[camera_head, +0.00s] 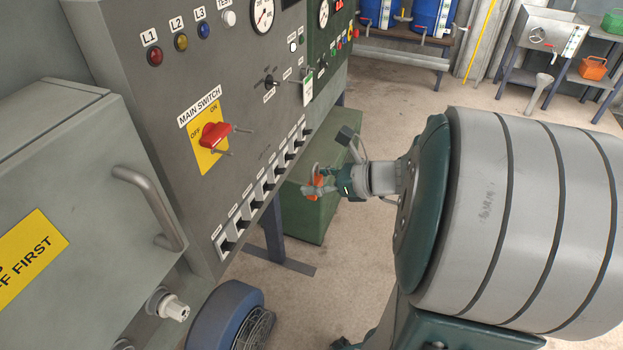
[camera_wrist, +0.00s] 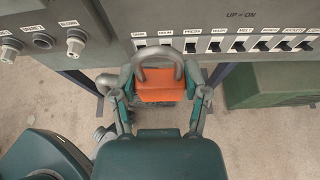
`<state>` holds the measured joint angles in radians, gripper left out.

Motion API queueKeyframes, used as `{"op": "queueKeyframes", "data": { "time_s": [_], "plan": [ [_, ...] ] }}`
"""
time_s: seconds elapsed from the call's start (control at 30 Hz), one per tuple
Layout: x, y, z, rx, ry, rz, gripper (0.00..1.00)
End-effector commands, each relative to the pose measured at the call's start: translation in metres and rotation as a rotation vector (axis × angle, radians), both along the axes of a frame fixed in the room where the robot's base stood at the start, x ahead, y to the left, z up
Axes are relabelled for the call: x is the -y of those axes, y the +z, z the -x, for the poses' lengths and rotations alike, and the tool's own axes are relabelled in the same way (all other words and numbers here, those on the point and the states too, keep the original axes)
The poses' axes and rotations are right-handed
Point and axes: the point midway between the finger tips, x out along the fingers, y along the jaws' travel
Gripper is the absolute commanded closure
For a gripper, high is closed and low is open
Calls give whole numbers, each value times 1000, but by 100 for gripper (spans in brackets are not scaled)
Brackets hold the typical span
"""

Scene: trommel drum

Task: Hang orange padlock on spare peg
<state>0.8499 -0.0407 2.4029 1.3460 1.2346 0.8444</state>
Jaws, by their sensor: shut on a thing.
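The orange padlock (camera_wrist: 160,90) with its grey shackle is between the two fingers of my gripper (camera_wrist: 158,98) in the wrist view, shackle toward the panel. In the head view the padlock (camera_head: 318,179) shows as a small orange patch at my gripper (camera_head: 316,184), in front of the panel and apart from it. My gripper is shut on the padlock's body. Two thin grey pegs stick out beside the red main switch (camera_head: 214,135): an upper peg (camera_head: 243,130) and a lower peg (camera_head: 224,153). I cannot tell which peg is the spare one.
The grey control panel (camera_head: 150,100) carries a row of black toggle switches (camera_head: 262,188) along its lower edge. A tag (camera_head: 307,90) hangs higher up. A grey box with a bar handle (camera_head: 150,205) stands at left. A green box (camera_head: 318,205) sits on the floor behind my gripper.

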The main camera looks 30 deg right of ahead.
Motion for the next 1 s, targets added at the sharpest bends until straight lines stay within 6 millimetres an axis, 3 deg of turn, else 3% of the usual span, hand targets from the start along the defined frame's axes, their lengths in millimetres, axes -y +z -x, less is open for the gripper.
{"op": "queueKeyframes", "data": {
  "time_s": [1.0],
  "plan": [
    [17,0,23,0,-2,0,99]
  ]
}}
